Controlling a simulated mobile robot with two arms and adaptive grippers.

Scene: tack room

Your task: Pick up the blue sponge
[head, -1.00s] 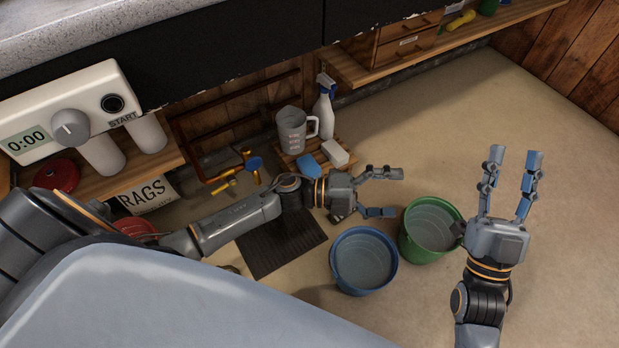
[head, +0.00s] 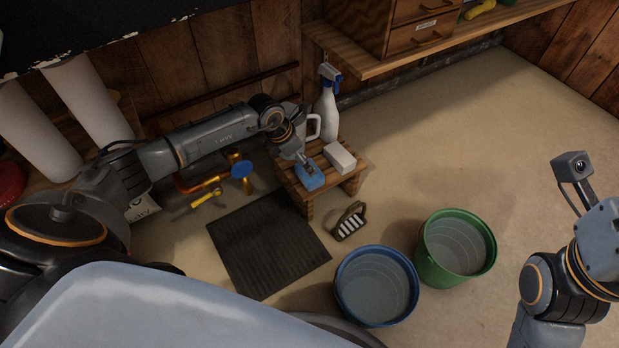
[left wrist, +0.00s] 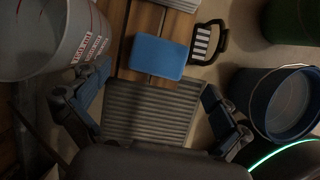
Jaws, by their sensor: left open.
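The blue sponge (head: 310,178) lies on a small slatted wooden stool (head: 352,183), at its front left. It also shows in the left wrist view (left wrist: 158,57) as a rounded blue block. My left gripper (head: 305,164) is right over the sponge in the head view, partly covering it. In the left wrist view my left gripper (left wrist: 156,80) is open, with its fingers spread wider than the sponge and the sponge just beyond the gap. No contact is visible. My right arm is at the right edge, with its fingers out of the frame.
A white block (head: 341,158), a spray bottle (head: 328,108) and a measuring jug (left wrist: 55,35) stand on the stool close to the sponge. A brush (head: 349,222), blue bucket (head: 376,284), green bucket (head: 456,248) and dark mat (head: 267,244) are on the floor. Floor at right is clear.

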